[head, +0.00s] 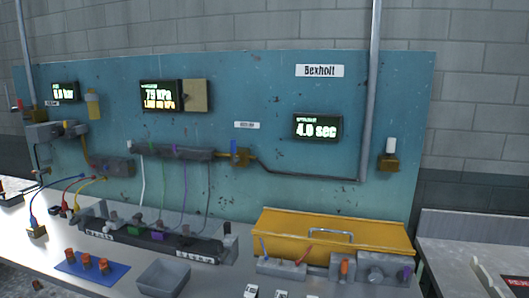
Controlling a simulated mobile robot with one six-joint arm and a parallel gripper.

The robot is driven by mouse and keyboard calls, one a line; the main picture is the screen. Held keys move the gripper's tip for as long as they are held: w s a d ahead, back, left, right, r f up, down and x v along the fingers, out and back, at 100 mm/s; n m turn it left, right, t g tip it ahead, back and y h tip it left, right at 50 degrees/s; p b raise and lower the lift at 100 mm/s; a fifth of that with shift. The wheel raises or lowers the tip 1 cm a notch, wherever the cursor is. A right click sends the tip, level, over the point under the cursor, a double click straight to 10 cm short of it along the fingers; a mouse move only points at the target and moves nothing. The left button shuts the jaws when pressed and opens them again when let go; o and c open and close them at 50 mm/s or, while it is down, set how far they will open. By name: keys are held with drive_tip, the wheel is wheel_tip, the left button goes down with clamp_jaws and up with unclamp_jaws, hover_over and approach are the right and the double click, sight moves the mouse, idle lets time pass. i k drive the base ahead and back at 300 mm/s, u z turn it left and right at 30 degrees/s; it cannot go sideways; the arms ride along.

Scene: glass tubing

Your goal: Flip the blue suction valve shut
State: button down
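A small valve (239,157) with a brass-yellow body sits on the teal panel, at the right end of a grey manifold bar. A blue handle (234,147) stands up from it, roughly vertical in the picture. The handle is too small to tell its exact angle to the pipe. A dark pipe (290,174) runs right from the valve to the tall grey pipe. A small white label (246,125) is just above the valve, too small to read. My gripper is not in view.
The grey manifold (175,153) has several coloured tubes hanging to a rack (150,240) on the bench. A yellow box (335,235) with a handle stands below right of the valve. Another brass valve (388,163) with a white handle is at right. A grey tray (165,277) sits in front.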

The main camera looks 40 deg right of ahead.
sight(236, 160)
drive_tip(key=z, duration=0.75)
drive_tip(key=k, duration=1)
drive_tip(key=i, duration=0.95)
